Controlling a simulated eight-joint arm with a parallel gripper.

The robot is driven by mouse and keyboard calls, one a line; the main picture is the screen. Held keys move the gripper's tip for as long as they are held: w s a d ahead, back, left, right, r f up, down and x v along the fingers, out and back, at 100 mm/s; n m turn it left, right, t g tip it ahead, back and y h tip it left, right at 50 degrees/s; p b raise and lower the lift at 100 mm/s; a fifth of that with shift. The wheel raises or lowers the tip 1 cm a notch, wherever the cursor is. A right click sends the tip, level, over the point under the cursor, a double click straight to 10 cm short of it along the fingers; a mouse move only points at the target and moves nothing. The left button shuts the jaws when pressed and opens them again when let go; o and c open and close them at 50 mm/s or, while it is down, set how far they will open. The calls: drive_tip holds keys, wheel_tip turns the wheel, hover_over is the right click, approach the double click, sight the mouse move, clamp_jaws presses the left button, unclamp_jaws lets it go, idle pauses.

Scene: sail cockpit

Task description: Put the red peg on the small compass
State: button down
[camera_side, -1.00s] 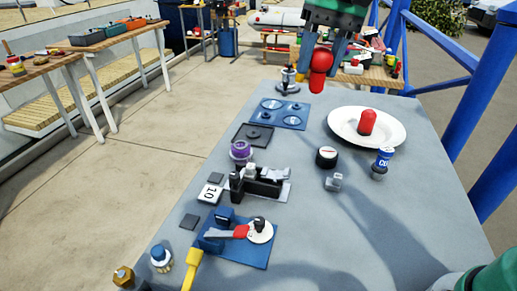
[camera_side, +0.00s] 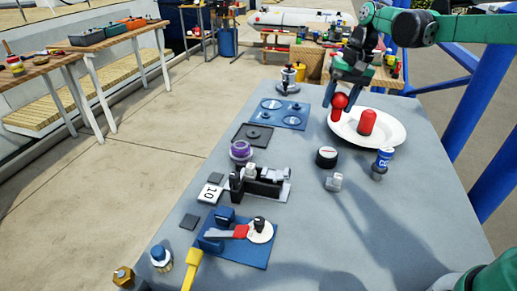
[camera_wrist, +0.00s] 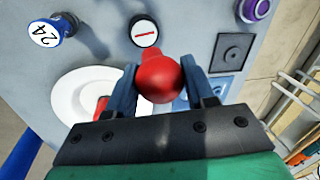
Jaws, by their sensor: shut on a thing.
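My gripper (camera_side: 340,101) is shut on a red peg (camera_side: 339,104) with a rounded knob-like end. In the wrist view the peg (camera_wrist: 160,78) sits between both fingers. It is held above the table, in front of the plate's left edge in the side view. The small compass (camera_side: 327,157), a black round body with a white face and a red line, stands on the table nearer the side camera, apart from the peg. Its bare face also shows in the wrist view (camera_wrist: 145,32), just beyond the peg.
A white plate (camera_side: 392,141) holds another red, rounded piece (camera_side: 367,122). A blue panel with round recesses (camera_side: 281,115) and a dark square tray (camera_side: 253,135) lie to the left.

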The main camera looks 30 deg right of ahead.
wheel_tip(320, 180, down, 8)
drive_tip(key=shift+f, duration=0.15)
idle(0.4)
drive_tip(key=shift+c, duration=1.6)
unclamp_jaws()
drive_tip(key=shift+f, duration=0.1)
wheel_tip(320, 180, up, 11)
drive_tip(key=s+d, duration=0.1)
drive_tip(key=d, duration=0.1)
drive_tip(key=s+a+f+n+t+h, duration=0.1)
drive_tip(key=s+a+f+n+t, duration=0.2)
drive_tip(key=s, duration=0.9)
drive_tip(key=a+n+t, duration=0.3)
drive_tip(key=a, duration=0.2)
drive_tip(key=shift+s+a+f+n+h, duration=0.2)
drive_tip(key=shift+s+a+n+h, duration=0.1)
drive_tip(key=shift+a+n+h, duration=0.1)
